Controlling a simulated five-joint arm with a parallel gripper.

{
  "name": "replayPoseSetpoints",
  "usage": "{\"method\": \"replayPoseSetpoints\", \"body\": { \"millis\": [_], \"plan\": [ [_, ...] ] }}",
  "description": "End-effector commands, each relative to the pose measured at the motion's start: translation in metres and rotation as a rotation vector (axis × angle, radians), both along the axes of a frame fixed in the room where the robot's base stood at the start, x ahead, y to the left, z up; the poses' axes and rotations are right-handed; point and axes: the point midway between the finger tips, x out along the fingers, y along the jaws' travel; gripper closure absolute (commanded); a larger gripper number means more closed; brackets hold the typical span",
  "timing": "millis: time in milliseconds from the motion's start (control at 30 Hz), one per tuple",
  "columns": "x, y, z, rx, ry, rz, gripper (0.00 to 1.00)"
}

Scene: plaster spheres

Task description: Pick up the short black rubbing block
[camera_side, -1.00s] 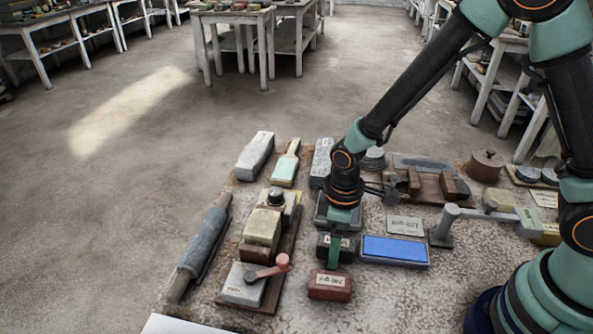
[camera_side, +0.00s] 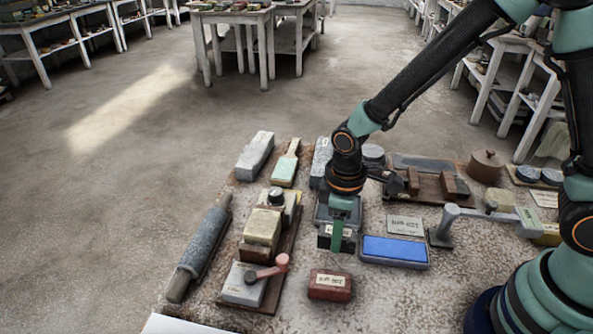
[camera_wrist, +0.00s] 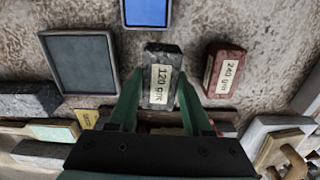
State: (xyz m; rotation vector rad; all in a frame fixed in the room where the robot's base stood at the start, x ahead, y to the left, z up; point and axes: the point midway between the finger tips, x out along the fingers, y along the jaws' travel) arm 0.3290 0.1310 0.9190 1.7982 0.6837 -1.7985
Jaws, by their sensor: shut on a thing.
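The short black rubbing block (camera_side: 325,242) has a pale label; in the wrist view it (camera_wrist: 162,58) reads 120 grit. My gripper (camera_side: 338,240) is shut on it, with one green finger along each side in the wrist view (camera_wrist: 158,82). In the side view the near finger covers part of the block. The block appears raised a little above the table, though its underside is hard to see.
A red block (camera_side: 330,286) labelled 240 grit sits in front, also in the wrist view (camera_wrist: 223,68). A blue stone (camera_side: 394,250) lies to the right. A grey tray (camera_side: 322,212) is just behind. A board with stones (camera_side: 285,245) stands left.

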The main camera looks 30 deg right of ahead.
Motion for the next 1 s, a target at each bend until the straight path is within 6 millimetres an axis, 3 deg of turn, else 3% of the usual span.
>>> {"method": "replayPoseSetpoints", "body": {
  "millis": [500, 733, 1000],
  "plan": [
    [0.001, 0.001, 0.133, 0.002, -0.007, 0.0, 1.0],
    [0.001, 0.0, 0.163, 0.002, -0.004, 0.0, 1.0],
    [0.0, 0.0, 0.171, 0.001, -0.001, 0.0, 1.0]
  ]
}}
